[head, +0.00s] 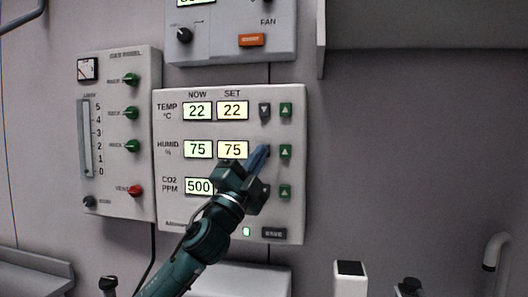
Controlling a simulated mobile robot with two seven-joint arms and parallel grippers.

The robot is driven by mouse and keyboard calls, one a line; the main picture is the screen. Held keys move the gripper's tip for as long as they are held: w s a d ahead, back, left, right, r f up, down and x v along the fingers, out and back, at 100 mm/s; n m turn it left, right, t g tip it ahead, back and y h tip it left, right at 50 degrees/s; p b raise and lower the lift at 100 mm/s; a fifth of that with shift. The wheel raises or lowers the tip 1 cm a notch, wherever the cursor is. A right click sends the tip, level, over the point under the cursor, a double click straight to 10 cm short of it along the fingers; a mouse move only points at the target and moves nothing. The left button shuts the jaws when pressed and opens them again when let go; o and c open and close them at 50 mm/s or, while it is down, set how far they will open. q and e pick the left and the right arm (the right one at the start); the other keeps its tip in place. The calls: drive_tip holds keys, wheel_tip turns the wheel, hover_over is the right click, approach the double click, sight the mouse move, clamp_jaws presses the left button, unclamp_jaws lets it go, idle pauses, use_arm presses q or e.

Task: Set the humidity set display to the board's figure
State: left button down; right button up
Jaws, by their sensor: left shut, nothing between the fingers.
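The control panel (170,231) is a white box on the wall with NOW and SET columns. The humidity set display (232,150) reads 75, and the humidity now display (198,149) also reads 75. My left gripper (262,152) is shut, its fingertips at the humidity row's down button, which they mostly hide. I cannot tell whether they touch it. The green humidity up button (285,152) is clear to the right. The CO2 set display is hidden behind my gripper. The board with the figure is not in view. My right gripper is not in view.
A gas panel (148,200) with green knobs and a red knob is at left. A fan panel (285,48) with an orange switch is above. Temperature displays (232,110) read 22. A SAVE button (274,233) is at the panel's lower right.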

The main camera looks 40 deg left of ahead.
use_arm(q)
drive_tip(key=shift+w+a, duration=0.25)
drive_tip(key=shift+w, duration=0.2)
idle(0.3)
drive_tip(key=shift+s+d, duration=0.1)
drive_tip(key=shift+s, duration=0.1)
drive_tip(key=shift+s+d, duration=0.35)
drive_tip(key=shift+s, duration=0.3)
drive_tip(key=shift+s+d, duration=0.4)
drive_tip(key=shift+s, duration=0.35)
drive_tip(key=shift+s+d, duration=0.4)
drive_tip(key=shift+s, duration=0.3)
drive_tip(key=shift+s+d, duration=0.4)
drive_tip(key=shift+s, duration=0.35)
